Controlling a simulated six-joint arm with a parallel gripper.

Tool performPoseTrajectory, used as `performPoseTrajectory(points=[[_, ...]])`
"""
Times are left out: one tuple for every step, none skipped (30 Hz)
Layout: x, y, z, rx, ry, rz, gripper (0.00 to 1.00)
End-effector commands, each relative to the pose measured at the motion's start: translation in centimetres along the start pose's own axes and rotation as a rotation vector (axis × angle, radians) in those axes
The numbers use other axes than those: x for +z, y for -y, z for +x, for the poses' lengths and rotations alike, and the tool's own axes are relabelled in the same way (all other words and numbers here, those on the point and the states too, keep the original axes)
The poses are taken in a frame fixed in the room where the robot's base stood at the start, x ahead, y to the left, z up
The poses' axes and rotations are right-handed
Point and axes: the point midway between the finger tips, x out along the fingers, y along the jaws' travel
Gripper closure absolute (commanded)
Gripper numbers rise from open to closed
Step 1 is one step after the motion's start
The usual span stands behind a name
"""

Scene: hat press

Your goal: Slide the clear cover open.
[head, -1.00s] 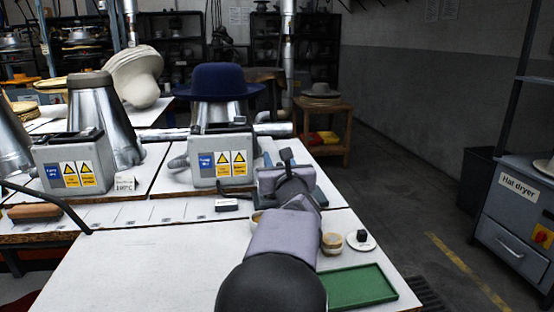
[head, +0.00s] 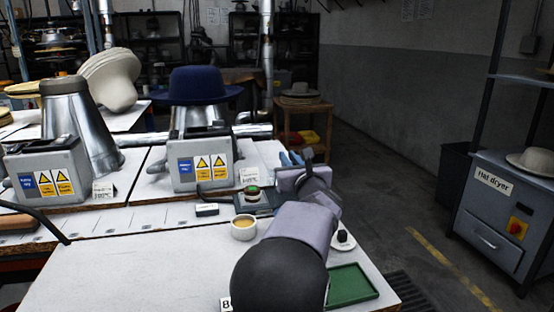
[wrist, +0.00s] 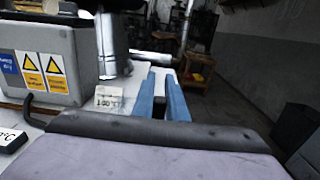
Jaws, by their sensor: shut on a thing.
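The push-button station is a dark box with a green button (head: 252,191), standing at the back of the front table just left of my wrist in the head view. The button shows uncovered. My gripper (head: 290,158) reaches away from me to the right of the button. Its two blue fingers also show in the wrist view, side by side with a narrow gap. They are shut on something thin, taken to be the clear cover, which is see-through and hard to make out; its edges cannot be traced.
A cup of tan stuff (head: 243,229) stands left of my arm. A green tray (head: 352,284) and a white lid with a black knob (head: 344,240) lie right of it. Grey control boxes (head: 200,164) and hat cones stand behind. The front table's left part is clear.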

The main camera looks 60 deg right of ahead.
Motion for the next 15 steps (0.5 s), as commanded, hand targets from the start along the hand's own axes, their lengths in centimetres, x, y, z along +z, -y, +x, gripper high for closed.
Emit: performPoseTrajectory(points=[[0.09, -0.03, 0.00, 0.001, 0.001, 0.000, 1.00], [0.09, -0.04, 0.00, 0.001, 0.001, 0.000, 1.00], [0.09, -0.05, -0.01, 0.001, 0.001, 0.000, 1.00], [0.09, -0.06, -0.01, 0.001, 0.001, 0.000, 1.00], [0.09, -0.06, -0.01, 0.000, 0.001, 0.000, 1.00], [0.09, -0.07, -0.01, 0.000, 0.001, 0.000, 0.85], [0.09, -0.07, -0.01, 0.000, 0.001, 0.000, 0.78], [0.09, -0.07, -0.01, 0.000, 0.001, 0.000, 0.71], [0.08, -0.08, -0.01, 0.000, 0.001, 0.000, 0.69], [0.08, -0.08, -0.01, 0.000, 0.001, 0.000, 0.69], [0.07, -0.08, -0.01, 0.000, 0.001, 0.000, 0.69], [0.06, -0.08, -0.01, 0.000, 0.001, 0.000, 0.69], [0.05, -0.08, -0.01, 0.000, 0.001, 0.000, 0.69], [0.05, -0.08, -0.01, 0.000, 0.001, 0.000, 0.69], [0.04, -0.08, -0.01, 0.000, 0.000, 0.000, 0.69]])
